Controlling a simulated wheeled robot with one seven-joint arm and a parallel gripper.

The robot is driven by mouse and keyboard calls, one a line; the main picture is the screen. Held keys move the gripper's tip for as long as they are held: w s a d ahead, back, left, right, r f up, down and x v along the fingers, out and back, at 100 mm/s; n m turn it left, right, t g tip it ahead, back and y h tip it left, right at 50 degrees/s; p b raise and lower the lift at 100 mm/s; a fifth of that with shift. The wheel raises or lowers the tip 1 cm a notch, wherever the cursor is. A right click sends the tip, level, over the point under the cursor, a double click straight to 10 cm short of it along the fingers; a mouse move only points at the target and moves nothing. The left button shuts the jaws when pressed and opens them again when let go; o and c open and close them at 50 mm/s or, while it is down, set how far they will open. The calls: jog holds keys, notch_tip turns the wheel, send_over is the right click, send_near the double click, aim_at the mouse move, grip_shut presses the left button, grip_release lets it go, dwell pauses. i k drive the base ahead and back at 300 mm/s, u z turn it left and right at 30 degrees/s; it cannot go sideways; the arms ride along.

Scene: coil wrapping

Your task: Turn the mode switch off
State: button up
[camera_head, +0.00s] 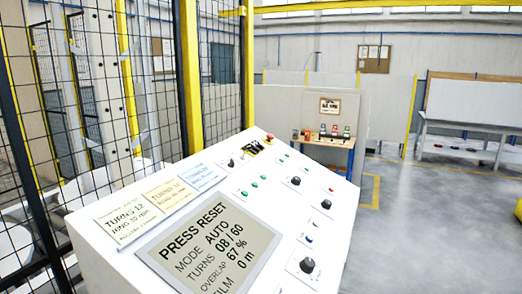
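A white sloped control console (130,264) fills the lower middle of the head view. Its screen (210,245) reads PRESS RESET, MODE AUTO, TURNS 08/60, OVERLAP 67 %. Several black rotary knobs stand on the panel: a near one (307,265), a middle one (326,204), one further back (295,181) and one at the far left (231,163). Their labels are too small to read, so I cannot tell which is the mode switch or how it is set. My gripper is not in view.
A red button (269,137) and small green buttons (254,185) sit on the panel. Three note cards (167,193) lie above the screen. A black mesh fence (150,100) with yellow posts stands close on the left. Open grey floor (430,230) lies on the right.

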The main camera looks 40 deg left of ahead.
aim_at(231, 164)
jog(key=i, duration=2.55)
jog(key=u, duration=3.65)
